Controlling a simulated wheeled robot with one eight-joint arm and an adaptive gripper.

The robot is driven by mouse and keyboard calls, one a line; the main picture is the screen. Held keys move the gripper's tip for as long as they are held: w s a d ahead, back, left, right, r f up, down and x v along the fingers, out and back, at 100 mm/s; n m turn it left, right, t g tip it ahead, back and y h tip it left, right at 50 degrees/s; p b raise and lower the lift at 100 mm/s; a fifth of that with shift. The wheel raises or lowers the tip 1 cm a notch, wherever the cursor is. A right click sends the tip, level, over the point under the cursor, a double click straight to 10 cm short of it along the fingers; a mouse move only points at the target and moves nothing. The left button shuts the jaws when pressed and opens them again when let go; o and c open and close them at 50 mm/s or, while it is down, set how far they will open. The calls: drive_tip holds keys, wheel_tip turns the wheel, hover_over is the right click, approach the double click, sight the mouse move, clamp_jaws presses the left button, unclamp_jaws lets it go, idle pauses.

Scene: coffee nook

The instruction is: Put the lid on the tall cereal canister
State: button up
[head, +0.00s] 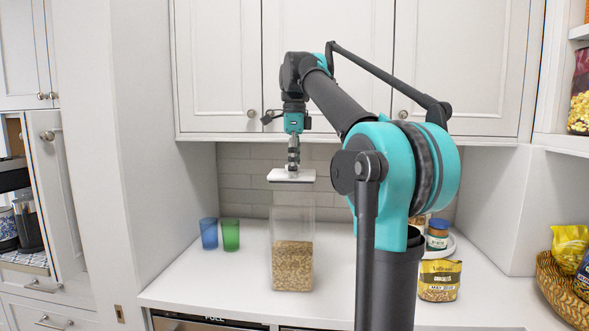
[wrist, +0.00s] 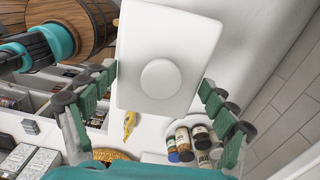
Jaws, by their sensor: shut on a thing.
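The tall cereal canister (head: 292,264) stands upright on the white counter, clear-walled and partly filled with tan cereal. The white rectangular lid (head: 291,176) is level, just above the canister's top in the head view. My gripper (head: 293,165) points down and is shut on the lid from above. In the wrist view, the lid (wrist: 185,35) shows its round knob (wrist: 160,78) between my two green-and-grey fingers. The canister is not visible in the wrist view.
A blue cup (head: 209,233) and a green cup (head: 230,234) stand left of the canister. To the right are a yellow pouch (head: 439,280) and several jars (head: 437,235). A woven basket (head: 560,285) sits at far right. Cabinets hang behind my arm.

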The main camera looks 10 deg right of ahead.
drive_tip(key=shift+w+d+f, duration=0.15)
drive_tip(key=shift+f, duration=2.95)
drive_tip(key=shift+f, duration=0.25)
drive_tip(key=o, duration=0.9)
drive_tip(key=shift+r, duration=0.15)
drive_tip(key=shift+r, duration=3.35)
drive_tip(key=shift+c, duration=0.5)
